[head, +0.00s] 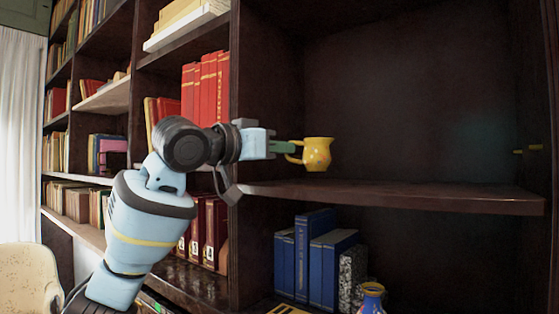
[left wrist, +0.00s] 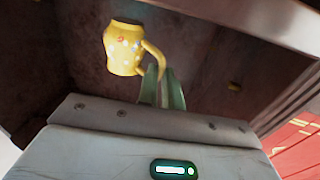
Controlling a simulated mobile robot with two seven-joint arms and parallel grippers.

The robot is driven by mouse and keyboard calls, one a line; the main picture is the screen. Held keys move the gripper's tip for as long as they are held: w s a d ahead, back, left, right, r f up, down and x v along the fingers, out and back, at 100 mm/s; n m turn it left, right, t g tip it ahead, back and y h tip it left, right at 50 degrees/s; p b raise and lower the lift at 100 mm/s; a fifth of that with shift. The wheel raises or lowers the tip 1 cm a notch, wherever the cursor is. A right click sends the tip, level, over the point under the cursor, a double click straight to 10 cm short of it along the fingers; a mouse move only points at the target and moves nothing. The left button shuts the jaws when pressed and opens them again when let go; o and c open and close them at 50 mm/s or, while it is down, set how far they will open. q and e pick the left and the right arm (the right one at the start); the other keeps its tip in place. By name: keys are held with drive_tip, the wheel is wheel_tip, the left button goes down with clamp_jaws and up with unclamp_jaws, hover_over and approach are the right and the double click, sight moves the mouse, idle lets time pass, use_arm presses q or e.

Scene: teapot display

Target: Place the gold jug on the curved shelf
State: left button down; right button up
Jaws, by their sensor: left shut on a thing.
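The gold jug (head: 318,154) is small and yellow with coloured spots. My left gripper (head: 288,147) is shut on its handle, and the jug is upright in the head view. The jug is in front of or just above the dark curved shelf (head: 400,195); I cannot tell whether its base touches the board. In the left wrist view the jug (left wrist: 122,48) hangs beyond the green fingertips (left wrist: 160,88), with its handle between them. My right gripper is not in view.
The shelf board is otherwise bare, with a dark upright panel at its left. Red books (head: 205,90) stand left of it. Blue books (head: 315,258) and a blue vase (head: 371,298) are on the level below.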

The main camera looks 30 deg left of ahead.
use_arm(q)
drive_tip(key=shift+f, duration=1.15)
drive_tip(key=shift+f, duration=0.1)
drive_tip(key=c, duration=1.6)
unclamp_jaws()
drive_tip(key=shift+o, duration=0.2)
drive_tip(key=v, duration=1.2)
